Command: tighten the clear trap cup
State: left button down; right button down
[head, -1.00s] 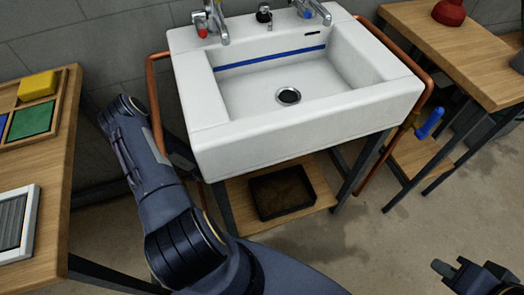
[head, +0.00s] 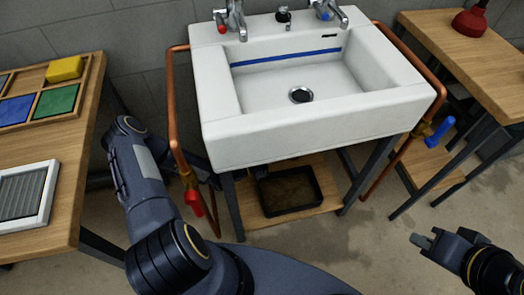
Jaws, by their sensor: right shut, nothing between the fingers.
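The clear trap cup is not visible; the white sink (head: 310,138) hides the space beneath its basin. My right gripper (head: 421,241) is at the lower right, over the floor, in front of and to the right of the sink. Its fingers are shut with nothing between them. The left gripper itself does not show.
A dark tray (head: 290,211) stands on the low wooden shelf (head: 250,225) under the sink. Copper pipes (head: 173,105) run down both sides, with a red valve handle (head: 194,202) and a blue valve handle (head: 440,131). Wooden benches flank the sink at left (head: 75,180) and right (head: 470,60).

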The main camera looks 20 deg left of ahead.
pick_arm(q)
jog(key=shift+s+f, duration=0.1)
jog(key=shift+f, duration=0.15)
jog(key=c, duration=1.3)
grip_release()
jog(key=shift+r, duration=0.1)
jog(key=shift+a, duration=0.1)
